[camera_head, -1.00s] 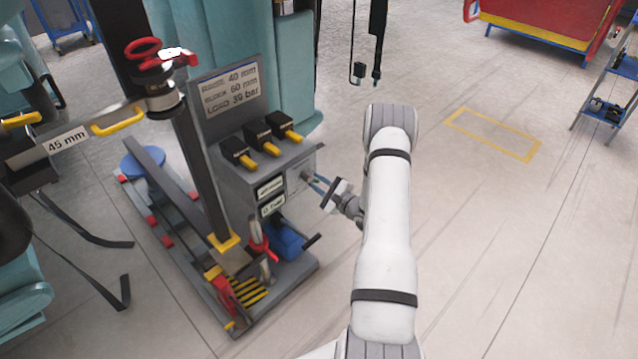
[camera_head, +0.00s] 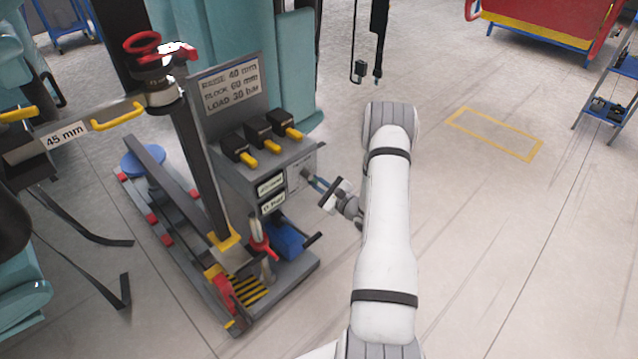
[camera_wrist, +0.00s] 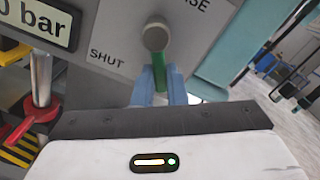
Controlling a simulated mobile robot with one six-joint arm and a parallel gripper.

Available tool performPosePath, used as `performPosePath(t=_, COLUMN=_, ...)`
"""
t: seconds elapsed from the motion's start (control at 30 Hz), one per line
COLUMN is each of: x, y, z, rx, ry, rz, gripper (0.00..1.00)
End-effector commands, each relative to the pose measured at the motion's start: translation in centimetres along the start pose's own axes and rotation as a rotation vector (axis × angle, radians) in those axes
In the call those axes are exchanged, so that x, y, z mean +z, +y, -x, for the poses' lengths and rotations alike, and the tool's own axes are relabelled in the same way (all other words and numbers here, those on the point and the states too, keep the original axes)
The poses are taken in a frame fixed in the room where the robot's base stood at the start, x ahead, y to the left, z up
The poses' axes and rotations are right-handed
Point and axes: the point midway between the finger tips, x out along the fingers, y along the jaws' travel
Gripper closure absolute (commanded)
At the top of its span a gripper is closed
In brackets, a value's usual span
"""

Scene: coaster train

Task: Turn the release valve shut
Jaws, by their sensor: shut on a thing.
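The release valve shows in the wrist view as a round grey hub (camera_wrist: 155,37) with a green lever (camera_wrist: 160,70) pointing down from it. The word SHUT is printed at the lever's left, and lettering ending in SE is at the upper right. My gripper (camera_wrist: 160,88) has its two blue fingers on either side of the green lever and is shut on it. In the head view my gripper (camera_head: 317,184) reaches the right side of the grey control box (camera_head: 235,180). The valve itself is mostly hidden there by the fingers.
A display (camera_wrist: 42,22) reading 0 bar is left of the valve. A red-handled lever (camera_head: 260,246) and a blue block (camera_head: 287,238) stand below the box. Yellow-tipped switches (camera_head: 268,146) line its top. Open floor lies to the right.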

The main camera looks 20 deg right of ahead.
Motion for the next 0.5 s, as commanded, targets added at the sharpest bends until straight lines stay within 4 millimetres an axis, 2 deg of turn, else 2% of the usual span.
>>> performPosePath(t=0.5, x=0.4, y=2.0, z=0.0, rx=0.001, ry=0.001, rz=-0.488, gripper=1.0)
